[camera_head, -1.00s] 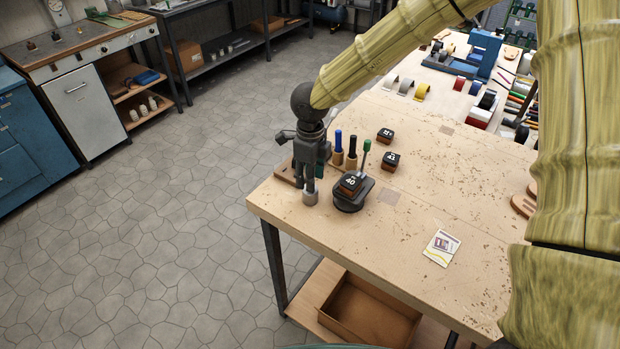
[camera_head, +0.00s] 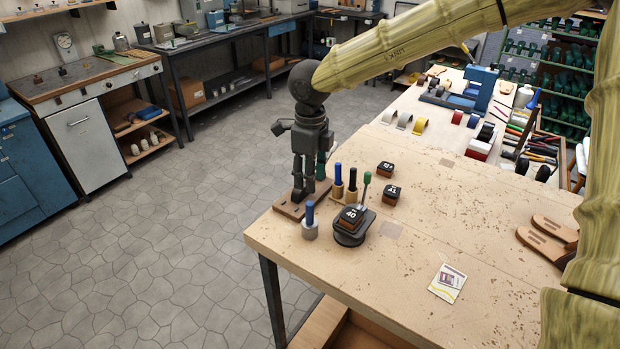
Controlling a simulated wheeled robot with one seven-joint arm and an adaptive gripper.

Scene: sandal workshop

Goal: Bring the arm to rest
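My gripper (camera_head: 304,188) points straight down at the end of my raised arm. Its two dark fingers show side by side with a narrow gap and nothing visible between them. It appears in front of a brown wooden rack (camera_head: 289,210) at the workbench's left end; its exact height above it is hard to tell. A blue-handled tool (camera_head: 310,213) stands upright in a small grey cup (camera_head: 310,231), apart from the fingers, just below and right of them.
On the workbench (camera_head: 430,220), a black block marked 40 (camera_head: 351,216) sits on a round dark stand (camera_head: 349,235). The floor (camera_head: 150,230) to the left is clear.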

